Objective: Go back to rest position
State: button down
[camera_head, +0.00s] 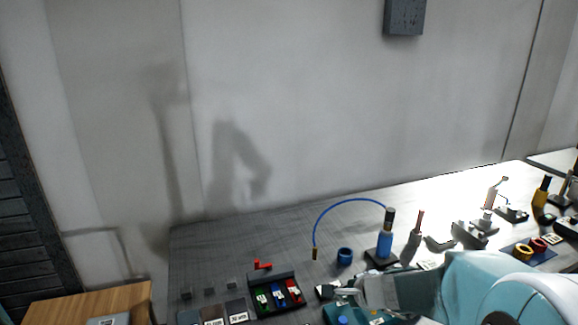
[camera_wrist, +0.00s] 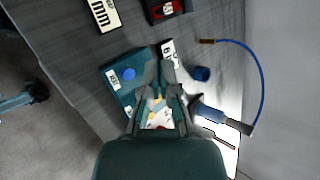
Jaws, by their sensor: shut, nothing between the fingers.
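My gripper (camera_wrist: 170,85) shows in the wrist view with its fingers pointing away over the table. It is shut and holds nothing. In the head view my gripper (camera_head: 340,291) reaches in from the lower right, low in the picture over the front of the table. A teal box (camera_wrist: 122,82) with a blue round button lies beside and below the fingers in the wrist view. I cannot tell the exact height of the fingers above the table.
The grey table (camera_head: 215,250) holds a black tray (camera_head: 262,305) with coloured pieces, a red part (camera_head: 263,265), a blue ring (camera_head: 344,256) and a blue cylinder (camera_head: 385,245) with a curved cable. Several tools stand to the right. A wall rises behind.

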jog(key=s+a+r+n+g, duration=0.1)
jog(key=s+r+n, duration=0.3)
jog(key=s+n, duration=0.15)
jog(key=s+a+r+n+g, duration=0.1)
jog(key=s+a+r+n, duration=0.1)
jog(key=s+r+n, duration=0.4)
jog(key=s+d+n+h, duration=0.4)
jog(key=s+d+h, duration=0.1)
jog(key=s, duration=0.6)
jog(key=shift+s+d+r+h, duration=0.35)
jog(key=shift+d+r, duration=0.1)
jog(key=shift+d, duration=0.15)
